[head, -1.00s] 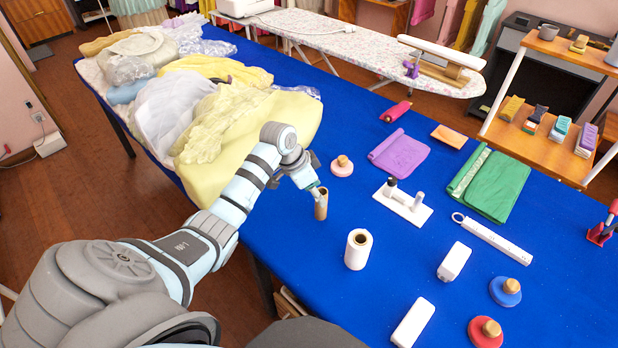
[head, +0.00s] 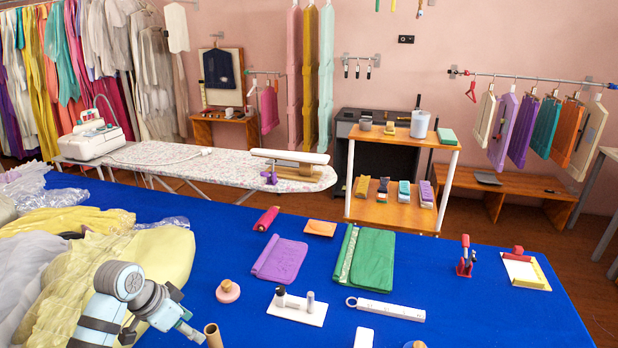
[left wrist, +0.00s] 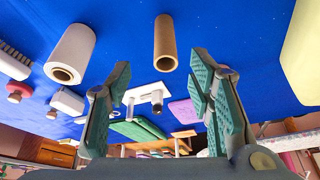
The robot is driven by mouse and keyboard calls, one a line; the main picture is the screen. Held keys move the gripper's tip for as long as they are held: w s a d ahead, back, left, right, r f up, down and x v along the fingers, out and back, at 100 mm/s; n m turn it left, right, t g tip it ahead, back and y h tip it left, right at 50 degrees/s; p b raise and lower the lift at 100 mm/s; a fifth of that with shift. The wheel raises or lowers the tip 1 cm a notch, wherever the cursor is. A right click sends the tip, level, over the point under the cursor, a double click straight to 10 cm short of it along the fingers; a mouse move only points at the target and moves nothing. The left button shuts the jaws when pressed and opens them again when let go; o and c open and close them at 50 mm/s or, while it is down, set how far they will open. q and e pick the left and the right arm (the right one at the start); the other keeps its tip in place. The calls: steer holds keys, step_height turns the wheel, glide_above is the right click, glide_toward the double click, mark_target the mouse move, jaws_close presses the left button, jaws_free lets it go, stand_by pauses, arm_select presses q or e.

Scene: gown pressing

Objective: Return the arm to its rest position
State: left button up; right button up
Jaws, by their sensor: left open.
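My left gripper (head: 188,326) shows at the lower left of the head view, just left of a brown cardboard tube (head: 213,335). In the left wrist view the two green-padded fingers (left wrist: 160,78) are spread wide with nothing between them. My left arm reaches in over the table's near left, beside the pale yellow cloth (head: 150,258). My right gripper is in neither view.
On the blue table (head: 400,255) lie a purple folded cloth (head: 280,259), a green folded cloth (head: 370,260), a white block with pegs (head: 297,309) and a pink knobbed disc (head: 228,292). An ironing board (head: 220,167) stands behind.

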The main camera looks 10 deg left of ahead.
arm_select(q)
steer(key=shift+n+g+y, duration=0.3)
steer(key=shift+n+y, duration=0.3)
steer(key=s+d+f, duration=0.2)
steer(key=s+f, duration=0.1)
steer(key=s+d+f, duration=0.2)
steer(key=s+f, duration=0.1)
steer(key=s+d+f, duration=0.1)
steer(key=s+f, duration=0.2)
steer(key=shift+s+d, duration=0.4)
steer(key=shift+n+y, duration=0.3)
steer(key=shift+n, duration=0.4)
steer(key=s, duration=0.2)
steer(key=s+d+f, duration=0.1)
steer(key=s, duration=0.1)
steer(key=s+d, duration=0.1)
steer(key=s, duration=0.1)
steer(key=shift+s+d+f, duration=0.15)
steer(key=shift+s+f, duration=0.25)
steer(key=s+d+r+n+y, duration=0.1)
steer(key=s+n, duration=0.1)
steer(key=s, duration=0.7)
step_height(320, 180, down, 18)
steer(key=s+a+n, duration=0.1)
steer(key=a, duration=0.1)
steer(key=s+f+g, duration=0.2)
steer(key=s+f, duration=1.2)
steer(key=s, duration=0.1)
steer(key=shift+a, duration=0.3)
steer(key=shift+c, duration=0.3)
